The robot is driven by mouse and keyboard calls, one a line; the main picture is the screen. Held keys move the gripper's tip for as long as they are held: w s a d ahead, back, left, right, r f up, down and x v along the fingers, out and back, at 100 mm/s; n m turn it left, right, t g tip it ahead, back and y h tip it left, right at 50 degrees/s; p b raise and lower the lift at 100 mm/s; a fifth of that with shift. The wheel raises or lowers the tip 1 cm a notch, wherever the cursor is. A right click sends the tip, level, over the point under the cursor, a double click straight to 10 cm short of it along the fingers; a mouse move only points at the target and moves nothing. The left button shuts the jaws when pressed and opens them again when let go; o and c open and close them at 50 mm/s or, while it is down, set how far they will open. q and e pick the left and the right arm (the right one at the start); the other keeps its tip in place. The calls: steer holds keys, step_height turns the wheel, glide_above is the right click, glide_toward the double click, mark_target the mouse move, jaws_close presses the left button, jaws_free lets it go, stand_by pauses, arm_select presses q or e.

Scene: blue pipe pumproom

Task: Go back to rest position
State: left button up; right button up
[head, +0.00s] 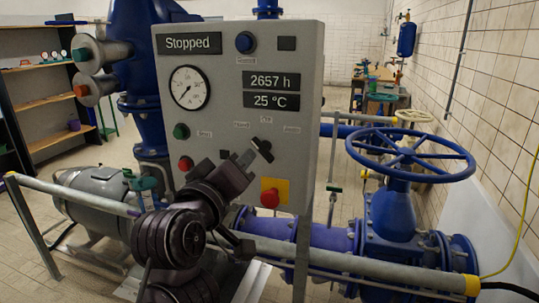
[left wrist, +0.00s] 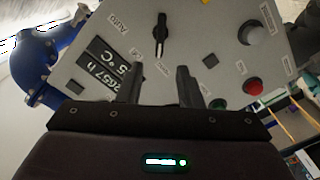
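The grey control panel (head: 226,105) stands in the middle of the head view, its display reading "Stopped". A black selector knob (left wrist: 160,30) shows beyond my fingers in the left wrist view, with an "AUTO" label near it. My left gripper (head: 236,162) is raised in front of the panel's lower half, close to the knob. In the left wrist view the two fingers of my left gripper (left wrist: 159,88) are apart, with nothing between them. The knob appears clear of the fingers there. My left arm hides part of the panel's lower left. My right gripper is out of view.
A grey rail (head: 350,262) with a yellow end runs across the front, close to my left arm. A blue handwheel valve (head: 410,155) stands to the right. A grey motor (head: 95,205) is at the left. Shelves (head: 45,95) stand further back at the left.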

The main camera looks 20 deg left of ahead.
arm_select(q)
steer(key=s+f+m+g, duration=0.3)
steer(key=f+g, duration=0.1)
steer(key=f, duration=0.8)
steer(key=s+f+m+g, duration=0.2)
steer(key=f+m+g, duration=0.15)
steer(key=f, duration=0.85)
steer(key=s+f+m+g, duration=0.4)
steer(key=s+f+g, duration=0.3)
steer(key=s+f, duration=0.8)
step_height(320, 180, down, 29)
steer(key=s+g, duration=0.1)
steer(key=s+a+f, duration=0.2)
steer(key=s+f, duration=0.7)
steer(key=s, duration=0.1)
steer(key=s+a+f+g, duration=0.1)
steer(key=s+a+f, duration=0.1)
steer(key=s+f, duration=0.7)
steer(key=shift+s+f+y, duration=0.25)
steer(key=shift+s+y, duration=0.05)
steer(key=shift+s, duration=0.15)
steer(key=shift+g, duration=0.25)
